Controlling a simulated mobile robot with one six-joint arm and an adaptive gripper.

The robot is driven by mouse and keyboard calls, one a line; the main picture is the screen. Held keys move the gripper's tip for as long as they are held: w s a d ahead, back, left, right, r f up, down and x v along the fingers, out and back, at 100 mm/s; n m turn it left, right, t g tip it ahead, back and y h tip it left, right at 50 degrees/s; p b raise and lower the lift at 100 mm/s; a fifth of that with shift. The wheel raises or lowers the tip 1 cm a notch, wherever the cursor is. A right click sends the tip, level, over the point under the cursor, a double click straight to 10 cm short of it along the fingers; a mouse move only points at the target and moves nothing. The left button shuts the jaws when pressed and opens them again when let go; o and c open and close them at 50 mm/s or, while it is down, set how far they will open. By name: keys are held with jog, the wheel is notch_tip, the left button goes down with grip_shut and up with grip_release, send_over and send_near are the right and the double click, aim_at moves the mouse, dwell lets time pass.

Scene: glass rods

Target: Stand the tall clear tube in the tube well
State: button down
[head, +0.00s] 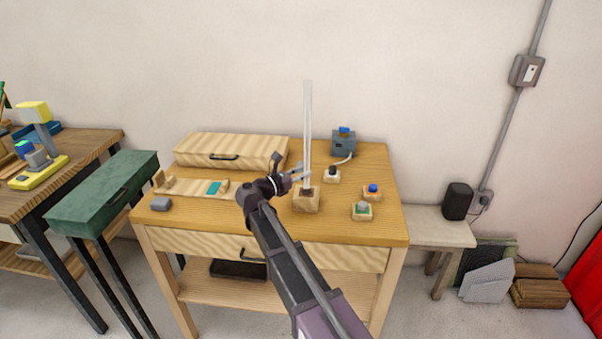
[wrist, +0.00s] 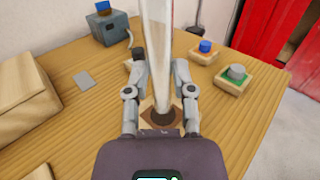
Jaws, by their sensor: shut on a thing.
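The tall clear tube (head: 307,130) stands upright on the wooden table, its lower end at the tube well (head: 306,203), a small wooden block with a dark round opening. The tube also shows in the wrist view (wrist: 158,45), with its lower end in or over the dark opening of the well (wrist: 150,112). My gripper (head: 303,174) is shut on the tube a little above the block, one finger on each side in the wrist view (wrist: 163,72). I cannot tell how deep the tube's end sits in the opening.
A blue-grey box (head: 343,144) is at the back. A wooden case (head: 230,152) lies at the back left.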

aim_at(304, 185)
jog(key=shift+f+b, duration=2.55)
jog(key=shift+f, duration=0.15)
jog(key=shift+f+b, duration=0.6)
jog(key=c, duration=0.7)
grip_release()
jog(key=shift+c, duration=0.2)
jog(key=shift+v, duration=5.5)
